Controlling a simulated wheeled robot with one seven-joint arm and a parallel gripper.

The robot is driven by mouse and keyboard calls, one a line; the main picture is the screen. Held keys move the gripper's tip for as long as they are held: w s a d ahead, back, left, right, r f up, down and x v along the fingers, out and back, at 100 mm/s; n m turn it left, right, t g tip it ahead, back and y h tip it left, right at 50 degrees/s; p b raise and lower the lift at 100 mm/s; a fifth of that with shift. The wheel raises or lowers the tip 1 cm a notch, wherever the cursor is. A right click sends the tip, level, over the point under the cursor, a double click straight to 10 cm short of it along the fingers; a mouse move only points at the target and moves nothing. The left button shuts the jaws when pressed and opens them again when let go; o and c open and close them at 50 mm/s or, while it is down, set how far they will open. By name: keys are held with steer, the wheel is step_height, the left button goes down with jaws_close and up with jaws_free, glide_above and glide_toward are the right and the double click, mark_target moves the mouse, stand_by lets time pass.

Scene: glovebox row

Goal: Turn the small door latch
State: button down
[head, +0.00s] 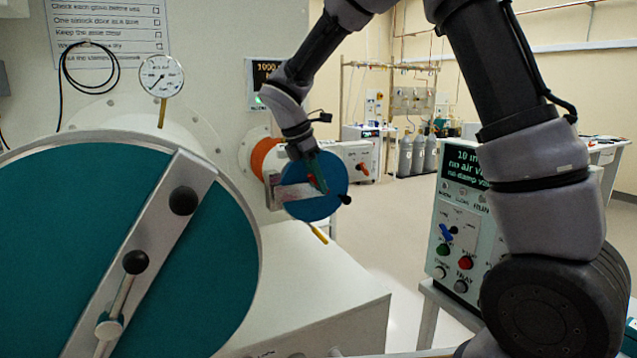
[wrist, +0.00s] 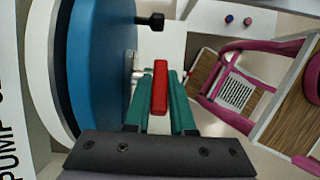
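The small round blue door (head: 322,205) is at the centre of the head view, on the smaller port. It also shows edge-on at the left of the wrist view (wrist: 98,65). Its latch has a red handle (wrist: 160,88), seen from close up in the wrist view. My gripper (wrist: 159,78) has one green finger on each side of the red handle, and the fingertips appear to press on it. In the head view my gripper (head: 316,172) is in front of the door and covers part of the latch. A black knob (head: 345,199) sticks out at the door's right edge.
A large teal door (head: 60,235) with a pale bar and black knobs fills the left. A control box (head: 460,215) with a green-lettered display stands at the right. Pink-railed furniture (wrist: 235,75) is at the right of the wrist view. Open floor lies beyond the small door.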

steer(key=shift+d, duration=0.1)
steer(key=y, duration=0.1)
steer(key=g+y, duration=0.1)
steer(key=y, duration=0.1)
steer(key=shift+w+d+r+y, duration=0.1)
steer(key=shift+w+d+y, duration=0.1)
steer(key=shift+d+y, duration=0.1)
steer(key=g+y, duration=0.2)
steer(key=y, duration=0.2)
steer(key=shift+w+d, duration=0.1)
steer(key=shift+d, duration=0.05)
steer(key=g+y, duration=0.1)
steer(key=y, duration=0.3)
steer(key=shift+w+d+f+g+y, duration=0.1)
steer(key=shift+d+f+g+y, duration=0.1)
steer(key=shift+g+y, duration=0.15)
steer(key=shift+f+g+y, duration=0.15)
steer(key=shift+g+y, duration=0.8)
steer(key=shift+y, duration=1.1)
steer(key=c, duration=1)
jaws_free()
steer(key=shift+c, duration=0.2)
steer(key=v, duration=1)
steer(key=shift+d, duration=0.45)
